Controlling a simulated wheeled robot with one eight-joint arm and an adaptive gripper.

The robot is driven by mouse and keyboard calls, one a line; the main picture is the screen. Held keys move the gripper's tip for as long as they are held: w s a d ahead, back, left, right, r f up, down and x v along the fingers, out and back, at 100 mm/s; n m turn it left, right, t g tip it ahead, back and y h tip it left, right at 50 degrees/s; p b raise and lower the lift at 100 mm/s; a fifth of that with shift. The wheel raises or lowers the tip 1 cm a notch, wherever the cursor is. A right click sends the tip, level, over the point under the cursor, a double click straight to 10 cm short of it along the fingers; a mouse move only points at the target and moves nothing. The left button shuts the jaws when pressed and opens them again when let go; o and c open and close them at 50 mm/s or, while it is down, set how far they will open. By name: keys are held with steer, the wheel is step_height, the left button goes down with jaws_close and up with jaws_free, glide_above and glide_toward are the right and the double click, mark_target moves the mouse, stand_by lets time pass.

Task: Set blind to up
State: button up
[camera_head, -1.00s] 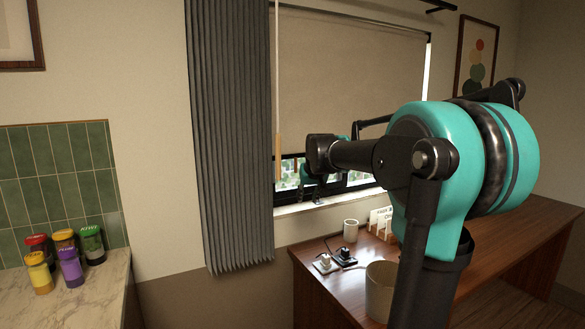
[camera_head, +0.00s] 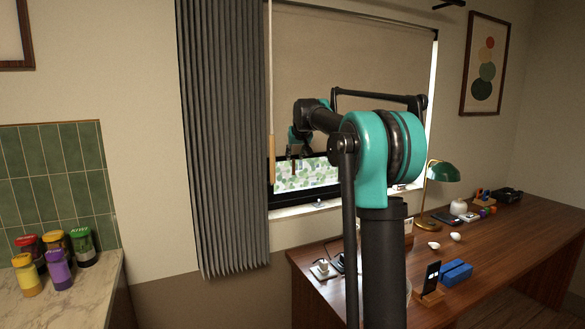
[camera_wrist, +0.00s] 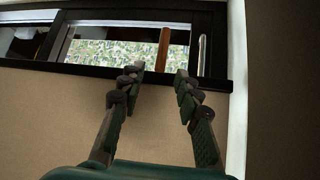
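The beige roller blind (camera_head: 350,60) hangs over most of the window in the head view, its dark bottom edge a little above the sill. A pull cord with a light wooden handle (camera_head: 271,160) hangs at its left side. My gripper (camera_head: 297,158) is close to the blind's lower left part, just right of that handle. In the wrist view, my gripper (camera_wrist: 158,73) is open and empty. A brown wooden handle (camera_wrist: 163,48) shows between and beyond its fingertips, with a paler upright stick to its right. I cannot tell whether the fingers touch the handle.
A grey curtain (camera_head: 225,140) hangs left of the window. A wooden desk (camera_head: 500,235) stands below, with a green lamp (camera_head: 442,172), a phone stand and a blue object (camera_head: 456,272). Several jars stand on the left marble counter (camera_head: 90,290).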

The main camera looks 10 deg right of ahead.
mark_target(293, 163)
steer(key=x, duration=0.9)
jaws_close()
